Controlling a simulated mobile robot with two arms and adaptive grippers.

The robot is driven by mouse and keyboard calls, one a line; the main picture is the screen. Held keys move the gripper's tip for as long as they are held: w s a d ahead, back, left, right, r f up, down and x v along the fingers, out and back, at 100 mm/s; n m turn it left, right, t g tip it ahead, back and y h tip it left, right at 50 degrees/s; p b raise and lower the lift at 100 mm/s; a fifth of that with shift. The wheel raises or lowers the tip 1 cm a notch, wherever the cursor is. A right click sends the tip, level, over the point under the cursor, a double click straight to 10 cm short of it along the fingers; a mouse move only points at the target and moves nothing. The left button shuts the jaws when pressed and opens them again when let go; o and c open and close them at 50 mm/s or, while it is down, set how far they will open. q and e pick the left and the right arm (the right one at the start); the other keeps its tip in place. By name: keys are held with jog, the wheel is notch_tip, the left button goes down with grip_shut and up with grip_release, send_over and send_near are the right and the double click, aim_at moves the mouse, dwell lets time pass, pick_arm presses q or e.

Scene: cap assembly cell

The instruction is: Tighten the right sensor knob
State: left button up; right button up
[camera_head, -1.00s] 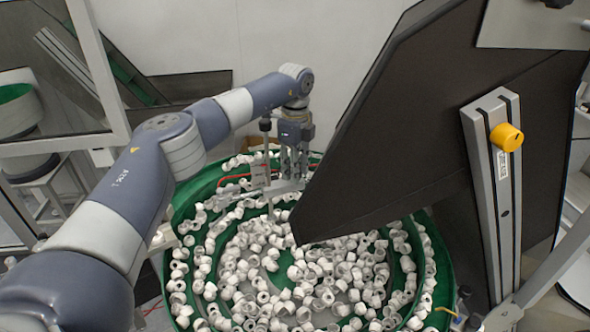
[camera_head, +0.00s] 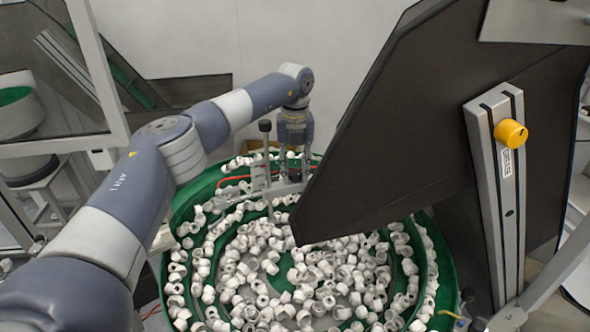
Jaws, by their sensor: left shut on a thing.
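My left arm reaches in from the left, and my left gripper (camera_head: 293,170) points down at the sensor bracket (camera_head: 285,188) above the far side of the green bowl. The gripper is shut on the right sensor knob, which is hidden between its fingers. Just left of the gripper stands a thin post with a black knob (camera_head: 265,126) on top, apart from the gripper. My right gripper is not in view.
The green feeder bowl (camera_head: 447,262) is full of loose white caps (camera_head: 300,275). A large dark panel (camera_head: 400,150) slants close to the right of the gripper. An aluminium profile with a yellow knob (camera_head: 510,134) stands farther right. A pale wall is behind.

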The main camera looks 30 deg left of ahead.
aim_at(295, 173)
pick_arm(q)
jog(key=m, duration=0.4)
jog(key=shift+r+m, duration=0.15)
jog(key=shift+m, duration=1.75)
jog(key=o, duration=1.1)
notch_tip(295, 173, up, 12)
jog(key=shift+f, duration=0.1)
